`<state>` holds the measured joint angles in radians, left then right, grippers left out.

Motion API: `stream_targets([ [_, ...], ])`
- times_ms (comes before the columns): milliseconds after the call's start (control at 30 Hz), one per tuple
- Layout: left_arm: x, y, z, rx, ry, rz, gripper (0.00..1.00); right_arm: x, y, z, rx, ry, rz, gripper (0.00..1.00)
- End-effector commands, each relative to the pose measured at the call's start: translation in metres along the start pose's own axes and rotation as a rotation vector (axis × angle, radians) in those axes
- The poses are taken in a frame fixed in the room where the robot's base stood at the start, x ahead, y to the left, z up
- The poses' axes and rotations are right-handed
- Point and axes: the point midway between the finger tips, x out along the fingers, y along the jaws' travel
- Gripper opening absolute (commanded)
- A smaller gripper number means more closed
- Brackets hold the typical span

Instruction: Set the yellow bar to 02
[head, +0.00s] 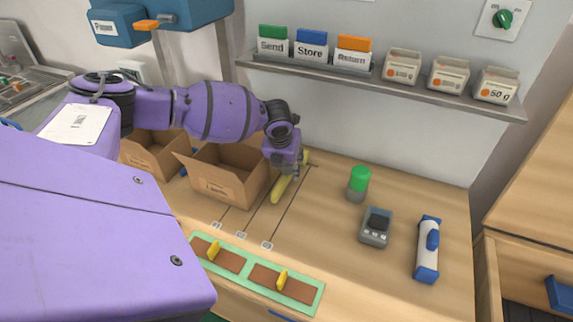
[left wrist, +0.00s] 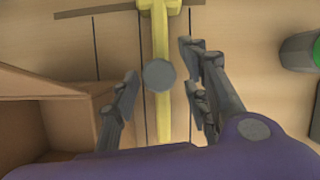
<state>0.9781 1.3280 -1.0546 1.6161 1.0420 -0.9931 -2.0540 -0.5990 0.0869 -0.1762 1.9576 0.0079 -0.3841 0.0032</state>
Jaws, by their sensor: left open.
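The yellow bar (head: 279,190) lies along the wooden table, to the right of the open cardboard box. In the left wrist view the bar (left wrist: 162,110) runs up the picture, with a wider yellow end at the top. Three dark lines run along the table there; the bar lies between the middle and right ones. Three small labels, the middle one (head: 241,235) among them, mark the lines' near ends, too small to read surely. My left gripper (left wrist: 160,65) is open above the bar, fingers on either side. A grey disc covers part of the bar. My right gripper is out of view.
An open cardboard box (head: 225,179) stands close left of my gripper. A green-topped cylinder (head: 358,184), a grey meter (head: 376,227) and a white-blue tool (head: 427,250) stand to the right. A shelf (head: 400,86) hangs behind. A green-framed tray (head: 314,298) lies in front.

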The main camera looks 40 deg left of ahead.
Motion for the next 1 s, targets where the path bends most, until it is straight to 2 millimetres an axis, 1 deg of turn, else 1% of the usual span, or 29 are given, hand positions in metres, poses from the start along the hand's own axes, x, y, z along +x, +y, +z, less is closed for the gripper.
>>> stream_targets([
  [167, -0.030, 0.000, 0.001, 0.001, -0.004, -0.001, 0.42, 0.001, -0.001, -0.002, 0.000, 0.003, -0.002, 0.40],
  [400, -0.081, 0.001, 0.001, 0.001, -0.004, 0.000, 0.42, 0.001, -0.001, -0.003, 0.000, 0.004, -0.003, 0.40],
  [533, -0.101, 0.001, 0.001, 0.000, -0.002, 0.001, 0.42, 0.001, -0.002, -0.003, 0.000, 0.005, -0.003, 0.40],
  [600, -0.109, 0.001, 0.001, 0.000, -0.002, 0.001, 0.42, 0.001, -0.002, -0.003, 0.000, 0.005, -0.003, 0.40],
  [700, -0.114, 0.000, 0.000, 0.000, -0.001, 0.000, 0.42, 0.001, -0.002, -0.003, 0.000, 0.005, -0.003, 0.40],
  [967, -0.116, 0.000, 0.000, 0.000, -0.001, 0.001, 0.42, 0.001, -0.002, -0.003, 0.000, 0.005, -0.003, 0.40],
  [1000, -0.116, 0.000, 0.000, 0.000, -0.001, 0.000, 0.39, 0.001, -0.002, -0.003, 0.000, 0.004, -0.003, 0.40],
])
